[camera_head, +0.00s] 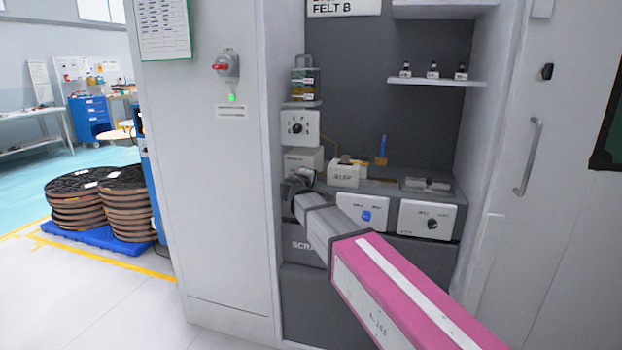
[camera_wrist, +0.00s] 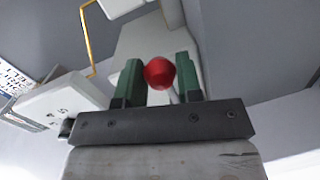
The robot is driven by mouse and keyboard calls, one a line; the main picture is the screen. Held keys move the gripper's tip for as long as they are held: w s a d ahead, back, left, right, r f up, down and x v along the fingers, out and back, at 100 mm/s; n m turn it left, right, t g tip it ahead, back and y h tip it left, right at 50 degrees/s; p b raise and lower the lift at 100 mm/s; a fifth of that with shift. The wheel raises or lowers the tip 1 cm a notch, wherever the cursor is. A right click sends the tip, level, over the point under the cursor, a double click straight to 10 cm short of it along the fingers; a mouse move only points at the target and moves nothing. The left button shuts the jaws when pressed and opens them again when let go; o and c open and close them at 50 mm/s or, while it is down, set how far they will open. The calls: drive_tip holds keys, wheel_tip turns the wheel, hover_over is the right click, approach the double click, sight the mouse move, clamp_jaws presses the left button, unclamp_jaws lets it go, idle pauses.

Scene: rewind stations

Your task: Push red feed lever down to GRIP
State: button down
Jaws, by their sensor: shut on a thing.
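The red feed lever's round knob (camera_wrist: 159,73) shows in the wrist view between the two green fingers of my gripper (camera_wrist: 160,82). My gripper is shut on this knob. In the head view my arm reaches into the station's recess, and my gripper (camera_head: 299,184) is at its left side, below a white dial box. The lever is hidden there behind my gripper and arm. Its shaft and any GRIP marking cannot be made out in either view.
A white box with a dial (camera_head: 298,128) stands just above my gripper. A white block (camera_head: 346,174) and a control box with a blue button (camera_head: 361,211) are to its right. Stacked reels (camera_head: 82,205) stand on the floor at left.

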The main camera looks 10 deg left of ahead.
drive_tip(key=shift+f, duration=0.1)
drive_tip(key=c, duration=0.8)
unclamp_jaws()
drive_tip(key=s, duration=0.3)
drive_tip(key=s+a+r, duration=0.1)
drive_tip(key=s, duration=0.6)
drive_tip(key=shift+s+a+r, duration=0.15)
drive_tip(key=shift+s+a, duration=0.1)
drive_tip(key=shift+s, duration=0.1)
